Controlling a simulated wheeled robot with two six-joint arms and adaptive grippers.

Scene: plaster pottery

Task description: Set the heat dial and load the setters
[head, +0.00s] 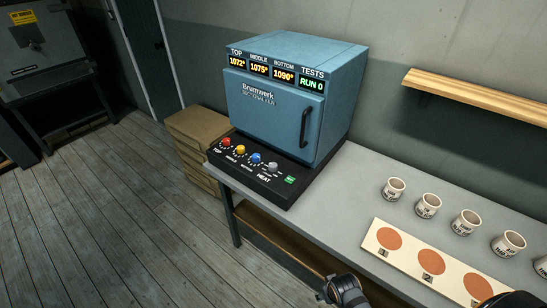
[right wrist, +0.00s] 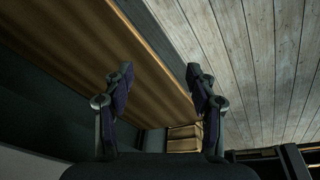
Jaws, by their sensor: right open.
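In the head view, the blue kiln (head: 287,110) stands on the grey bench with its door shut. Its displays (head: 262,71) read TOP 1072°, MIDDLE 1075°, BOTTOM 1090° and TESTS RUN 0. On its black base are a red knob (head: 226,142), a yellow knob (head: 240,149), a blue knob (head: 256,157) and a grey heat dial (head: 272,167). Several white labelled cups (head: 428,206) stand in a row. A cream board (head: 407,270) bears orange discs (head: 389,238). In the right wrist view, my right gripper (right wrist: 158,75) is open and empty. No left gripper fingers show.
A green button (head: 290,180) sits beside the heat dial. A wooden wall shelf (head: 480,97) is above the bench. Drawers (head: 197,135) stand left of the kiln. The bench (head: 345,195) is clear between kiln and cups. A lower shelf edge (right wrist: 150,60) is near my right gripper.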

